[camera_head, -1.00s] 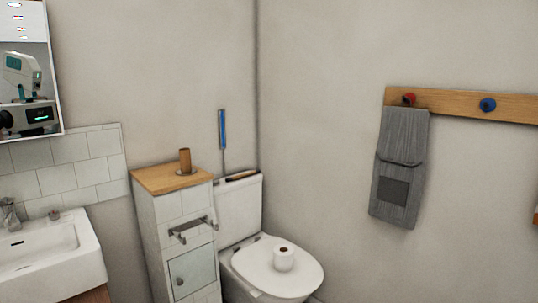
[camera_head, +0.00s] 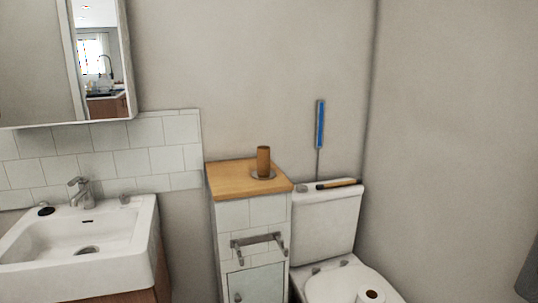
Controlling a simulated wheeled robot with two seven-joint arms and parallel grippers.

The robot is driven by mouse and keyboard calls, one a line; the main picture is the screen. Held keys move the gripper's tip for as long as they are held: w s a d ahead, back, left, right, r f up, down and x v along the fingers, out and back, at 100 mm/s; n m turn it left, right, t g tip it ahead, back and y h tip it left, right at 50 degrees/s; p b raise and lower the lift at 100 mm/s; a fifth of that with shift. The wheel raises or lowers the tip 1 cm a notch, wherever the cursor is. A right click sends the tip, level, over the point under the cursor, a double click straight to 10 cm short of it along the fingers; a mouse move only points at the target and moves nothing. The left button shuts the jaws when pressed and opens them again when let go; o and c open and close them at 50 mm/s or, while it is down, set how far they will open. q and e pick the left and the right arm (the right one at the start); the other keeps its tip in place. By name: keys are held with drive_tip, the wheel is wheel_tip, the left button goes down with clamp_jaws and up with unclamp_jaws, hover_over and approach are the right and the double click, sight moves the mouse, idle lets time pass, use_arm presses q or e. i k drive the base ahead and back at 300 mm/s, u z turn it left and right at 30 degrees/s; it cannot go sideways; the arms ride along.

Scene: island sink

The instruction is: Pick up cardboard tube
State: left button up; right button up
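A brown cardboard tube (camera_head: 263,161) stands upright on a small round grey base (camera_head: 263,174) on the wooden top of the narrow tiled cabinet (camera_head: 228,181), near the middle of the head view. Nothing touches the tube from the side. Neither of my grippers shows in this view.
A white sink (camera_head: 128,232) with a faucet (camera_head: 81,192) is at the left, under a mirror cabinet (camera_head: 40,60). A toilet (camera_head: 325,225) stands right of the tiled cabinet, with a toilet paper roll (camera_head: 370,296) on its lid. An empty holder bar (camera_head: 257,241) juts from the cabinet front.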

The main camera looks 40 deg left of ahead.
sight(263, 151)
drive_tip(key=u, duration=0.7)
drive_tip(key=i, duration=0.9)
drive_tip(key=u, duration=0.9)
